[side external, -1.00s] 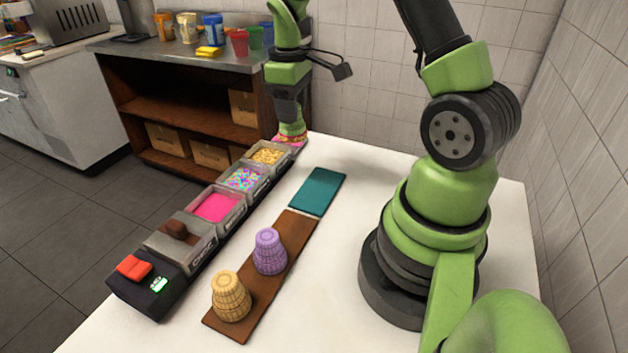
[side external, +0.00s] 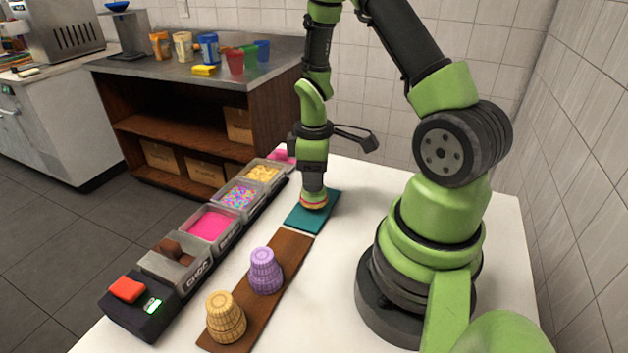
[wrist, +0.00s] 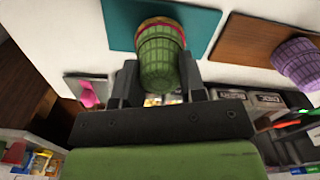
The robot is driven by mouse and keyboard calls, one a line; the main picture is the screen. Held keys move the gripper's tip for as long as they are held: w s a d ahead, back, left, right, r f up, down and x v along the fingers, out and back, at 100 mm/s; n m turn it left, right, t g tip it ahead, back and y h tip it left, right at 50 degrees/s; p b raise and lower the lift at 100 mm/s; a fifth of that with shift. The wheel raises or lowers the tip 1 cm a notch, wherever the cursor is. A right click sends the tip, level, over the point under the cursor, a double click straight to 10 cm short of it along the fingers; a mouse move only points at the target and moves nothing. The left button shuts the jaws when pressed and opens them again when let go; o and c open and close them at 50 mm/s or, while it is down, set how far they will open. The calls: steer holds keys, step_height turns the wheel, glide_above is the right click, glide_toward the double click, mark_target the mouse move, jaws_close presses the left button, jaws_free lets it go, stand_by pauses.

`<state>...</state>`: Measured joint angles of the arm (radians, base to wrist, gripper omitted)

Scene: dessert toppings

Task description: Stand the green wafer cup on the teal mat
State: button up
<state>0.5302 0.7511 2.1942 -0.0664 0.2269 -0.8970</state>
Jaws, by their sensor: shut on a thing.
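The green wafer cup (wrist: 158,65) is between the fingers of my gripper (wrist: 158,85) in the wrist view, and the gripper is shut on it. Its wide rim, banded pink-red and yellow, points away from the gripper. In the side view my gripper (side external: 313,186) points down over the teal mat (side external: 299,224). The cup (side external: 314,204) shows below it, rim down and roughly upright, at the mat. I cannot tell whether the rim touches the mat. The mat also shows behind the cup in the wrist view (wrist: 203,30).
A brown board (side external: 291,248) in front of the mat holds a purple cup (side external: 264,272) and a tan cup (side external: 226,318), both narrow end up. A row of topping trays (side external: 211,225) runs along the left. The white table (side external: 330,260) is clear right of the board.

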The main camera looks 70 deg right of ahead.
steer(key=shift+f, duration=0.75)
steer(key=shift+f, duration=0.15)
steer(key=o, duration=0.7)
